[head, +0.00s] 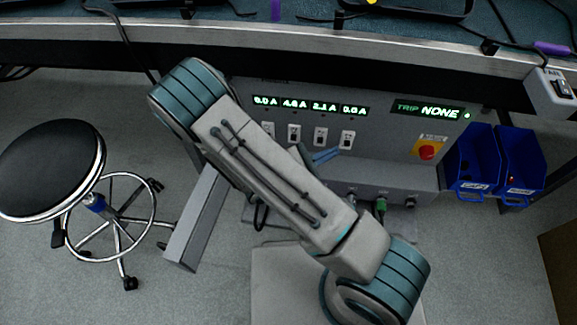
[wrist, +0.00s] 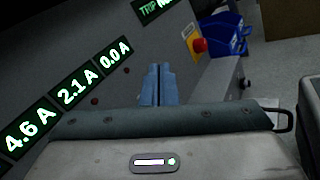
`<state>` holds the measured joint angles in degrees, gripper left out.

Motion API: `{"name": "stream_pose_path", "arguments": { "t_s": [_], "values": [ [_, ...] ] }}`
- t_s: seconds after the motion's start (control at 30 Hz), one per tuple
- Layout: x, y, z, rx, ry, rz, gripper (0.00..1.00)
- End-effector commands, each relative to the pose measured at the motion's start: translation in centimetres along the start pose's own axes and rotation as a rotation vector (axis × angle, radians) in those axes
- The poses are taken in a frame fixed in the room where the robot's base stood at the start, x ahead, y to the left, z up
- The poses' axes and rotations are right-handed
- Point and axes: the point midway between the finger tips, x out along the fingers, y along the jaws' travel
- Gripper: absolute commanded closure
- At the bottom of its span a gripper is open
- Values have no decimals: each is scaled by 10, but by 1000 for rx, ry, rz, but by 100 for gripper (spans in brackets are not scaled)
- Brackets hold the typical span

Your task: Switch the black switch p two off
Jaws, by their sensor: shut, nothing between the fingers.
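A grey panel (head: 385,140) carries a row of switches under lit green current readouts (head: 310,105). The second switch from the left (head: 294,134) is small and dark on a pale plate, under the second readout. I cannot read which switch is labelled p two, nor tell the switch positions. My gripper (head: 325,156) has blue fingers and is just below the row, near the right-hand switch (head: 347,140), partly hidden by my arm. In the wrist view its fingers (wrist: 158,86) are shut and empty. The switches are hidden there; the readouts 4.6 A, 2.1 A and 0.0 A (wrist: 115,52) show.
A red stop button (head: 426,152) on yellow sits right of the switches, under a TRIP NONE display (head: 428,110). Blue bins (head: 475,165) hang at the right. A bench edge (head: 330,45) runs above. A black stool (head: 48,168) stands left.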

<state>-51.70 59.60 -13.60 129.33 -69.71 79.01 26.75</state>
Motion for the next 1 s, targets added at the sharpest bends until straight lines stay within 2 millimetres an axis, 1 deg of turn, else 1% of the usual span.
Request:
{"name": "stream_pose_path", "arguments": {
  "t_s": [0.03,0.2,0.3,0.4,0.5,0.6,0.7,1.0],
  "values": [
    [-7,4,-11,-33,-12,103,100],
    [-35,19,-48,-112,-25,436,100],
    [-53,23,-70,-151,-20,619,100],
    [-69,23,-88,-183,-12,771,100],
    [-81,22,-102,-207,0,881,100],
    [-89,20,-110,-222,7,949,100],
    [-92,20,-114,-228,12,979,100],
    [-87,28,-116,-227,14,982,100]
  ]
}}
